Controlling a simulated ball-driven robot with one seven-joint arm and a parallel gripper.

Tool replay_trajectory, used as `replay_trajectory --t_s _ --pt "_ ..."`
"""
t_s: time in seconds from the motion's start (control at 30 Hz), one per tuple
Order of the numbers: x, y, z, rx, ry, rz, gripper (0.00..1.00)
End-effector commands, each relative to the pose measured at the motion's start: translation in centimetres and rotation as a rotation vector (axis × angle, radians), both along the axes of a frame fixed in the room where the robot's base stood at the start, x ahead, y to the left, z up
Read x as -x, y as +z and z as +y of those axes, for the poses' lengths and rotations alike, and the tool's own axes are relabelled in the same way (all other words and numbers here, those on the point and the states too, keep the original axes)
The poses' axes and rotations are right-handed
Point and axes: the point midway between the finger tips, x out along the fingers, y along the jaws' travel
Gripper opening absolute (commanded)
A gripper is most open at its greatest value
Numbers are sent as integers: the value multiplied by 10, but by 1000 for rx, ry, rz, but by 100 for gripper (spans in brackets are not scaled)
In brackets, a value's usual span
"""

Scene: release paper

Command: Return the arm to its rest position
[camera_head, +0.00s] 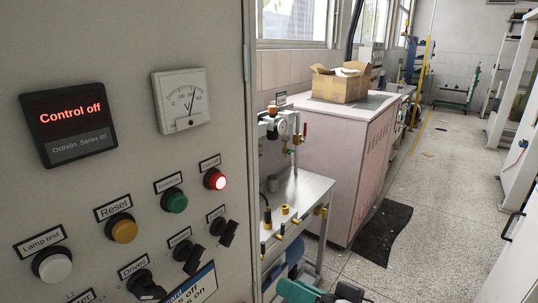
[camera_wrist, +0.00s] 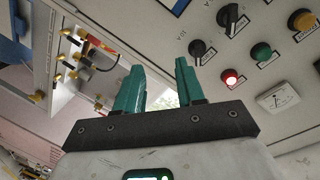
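My gripper (camera_wrist: 159,70) shows two teal fingers standing apart with nothing between them in the wrist view. Part of my gripper, teal, also shows at the bottom edge of the head view, to the right of the grey control panel (camera_head: 130,70). The panel has a display (camera_head: 68,122) reading "Control off" in red. A red lamp (camera_head: 215,179) glows on it; the lamp also shows in the wrist view (camera_wrist: 230,77). Black rotary switches (camera_head: 225,231) sit below the lamp. My gripper is beside the panel and appears clear of the controls.
A small metal bench (camera_head: 312,187) with brass fittings and a gauge stands just right of the panel. Behind it is a pinkish cabinet (camera_head: 345,150) with an open cardboard box (camera_head: 340,88) on top. A black mat (camera_head: 384,235) lies on the floor. The aisle at the right is open.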

Motion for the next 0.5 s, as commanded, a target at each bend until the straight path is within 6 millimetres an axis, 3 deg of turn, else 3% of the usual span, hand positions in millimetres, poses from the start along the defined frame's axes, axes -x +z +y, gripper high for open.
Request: replay_trajectory --t_s 0.03,0.2,0.27,0.4,0.5 --pt "8 -30 -13 70 -27 53 38" --pt "50 -126 -67 345 -103 249 38" --pt "71 -156 -88 438 -123 326 38" --pt "132 -214 -136 648 -149 518 38" --pt "179 -243 -167 781 -156 654 38"
